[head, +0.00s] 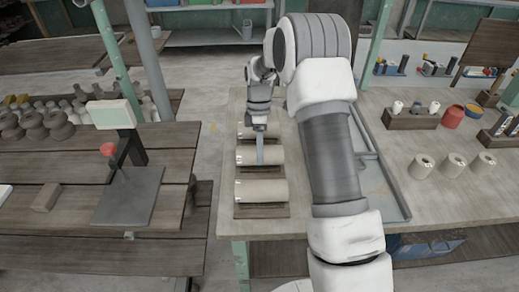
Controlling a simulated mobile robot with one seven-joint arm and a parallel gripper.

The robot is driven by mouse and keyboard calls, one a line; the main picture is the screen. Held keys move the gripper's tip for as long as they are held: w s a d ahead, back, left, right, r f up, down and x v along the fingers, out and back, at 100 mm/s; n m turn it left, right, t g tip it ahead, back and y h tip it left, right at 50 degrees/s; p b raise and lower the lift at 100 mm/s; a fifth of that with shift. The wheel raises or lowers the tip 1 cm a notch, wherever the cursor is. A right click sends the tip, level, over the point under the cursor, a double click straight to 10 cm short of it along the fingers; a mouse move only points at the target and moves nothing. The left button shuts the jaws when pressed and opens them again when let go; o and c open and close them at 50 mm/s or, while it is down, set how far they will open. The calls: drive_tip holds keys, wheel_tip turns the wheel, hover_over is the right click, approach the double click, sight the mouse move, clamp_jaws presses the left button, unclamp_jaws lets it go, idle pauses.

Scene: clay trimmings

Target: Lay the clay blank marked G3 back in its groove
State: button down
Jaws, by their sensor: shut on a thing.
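Several pale clay blanks lie crosswise on dark grooved rests at the left end of the right-hand worktable: a front blank (262,191), a middle blank (274,155) and a back blank (245,131) partly hidden by my gripper. Small marks show at their left ends, but I cannot read which is G3. My gripper (260,148) points down over the middle blank and is shut on it, with one finger against its near side. The far finger is hidden. I cannot tell whether the middle blank touches its rest.
A blue-grey tray (386,190) lies right of my arm, partly hidden. White rolls (421,167), a red pot (453,117) and a wooden holder (411,120) stand further right. A dark wooden bench (160,235) is at left, across a gap.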

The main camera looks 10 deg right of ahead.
drive_tip(key=shift+f, duration=0.2)
unclamp_jaws()
drive_tip(key=shift+s, duration=0.1)
drive_tip(key=shift+f, duration=0.1)
drive_tip(key=p+v, duration=0.2)
drive_tip(key=v, duration=1.6)
drive_tip(key=shift+s, duration=0.2)
